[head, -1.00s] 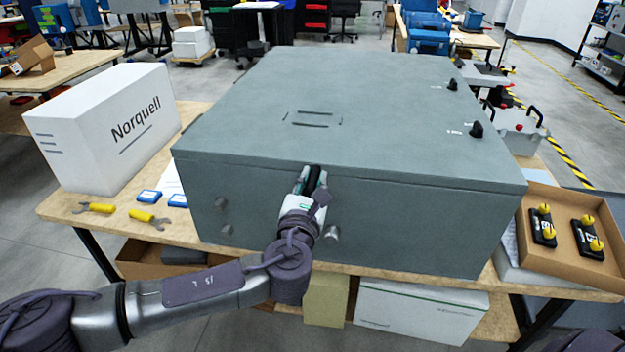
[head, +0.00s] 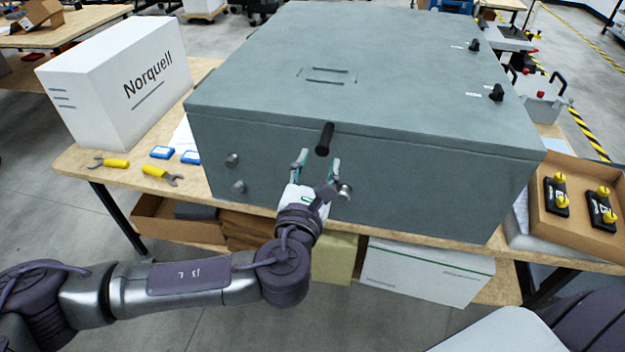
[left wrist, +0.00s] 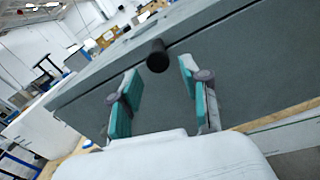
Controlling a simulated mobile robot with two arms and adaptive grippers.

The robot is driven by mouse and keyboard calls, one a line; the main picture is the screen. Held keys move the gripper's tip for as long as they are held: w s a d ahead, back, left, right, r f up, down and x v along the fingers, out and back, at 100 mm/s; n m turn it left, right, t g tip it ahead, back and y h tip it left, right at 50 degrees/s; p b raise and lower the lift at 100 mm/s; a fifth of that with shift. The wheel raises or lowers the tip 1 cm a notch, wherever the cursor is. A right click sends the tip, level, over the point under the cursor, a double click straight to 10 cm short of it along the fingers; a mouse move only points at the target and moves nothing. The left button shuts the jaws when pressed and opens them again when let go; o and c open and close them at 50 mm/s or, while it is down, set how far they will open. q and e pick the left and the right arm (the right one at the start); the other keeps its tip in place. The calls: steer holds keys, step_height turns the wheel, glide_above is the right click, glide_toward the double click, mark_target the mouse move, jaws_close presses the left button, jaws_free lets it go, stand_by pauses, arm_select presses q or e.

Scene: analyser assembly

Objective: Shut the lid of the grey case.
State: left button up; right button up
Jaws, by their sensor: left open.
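The large grey case (head: 420,185) stands on the wooden table. Its lid (head: 400,85) lies flat on top, with only a thin seam at the front edge. A black cylindrical handle (head: 325,138) sticks out at the front of the lid; it also shows in the left wrist view (left wrist: 157,56). My left gripper (head: 316,166) is open and empty just below and in front of the handle. In the left wrist view its two green-padded fingers (left wrist: 159,80) are spread, with the handle just beyond their tips and not gripped. My right gripper is out of view.
A white Norquell box (head: 135,85) stands left of the case, with yellow-handled wrenches (head: 116,163) and small blue items (head: 162,152) in front of it. A cardboard tray (head: 577,245) with black-and-yellow parts lies at the right. Boxes fill the shelf below.

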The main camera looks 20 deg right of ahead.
arm_select(q)
steer(key=shift+v, duration=2.2)
